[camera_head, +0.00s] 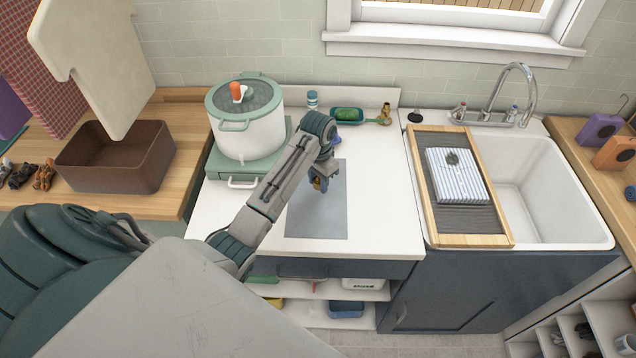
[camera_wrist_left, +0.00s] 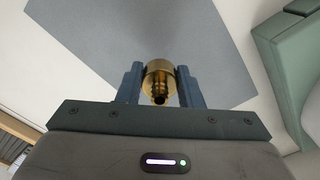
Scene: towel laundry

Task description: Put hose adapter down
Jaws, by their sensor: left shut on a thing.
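A brass hose adapter (camera_wrist_left: 159,80) sits between the two blue-grey fingers of my left gripper (camera_wrist_left: 160,84) in the left wrist view. The gripper is shut on it. In the head view my left gripper (camera_head: 320,182) hangs over the grey mat (camera_head: 318,222) on the white counter, and little of the adapter shows there. The mat also fills much of the left wrist view (camera_wrist_left: 150,32). I cannot tell how far the adapter is above the mat. My right gripper is not in view.
A white pot (camera_head: 246,128) on a green stand is left of the mat. A green scrubber dish (camera_head: 346,115) and a brass fitting (camera_head: 385,113) stand at the back. A sink (camera_head: 545,190) with a wooden-framed rack (camera_head: 428,215) holding a striped cloth (camera_head: 458,182) is right. The mat's front is clear.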

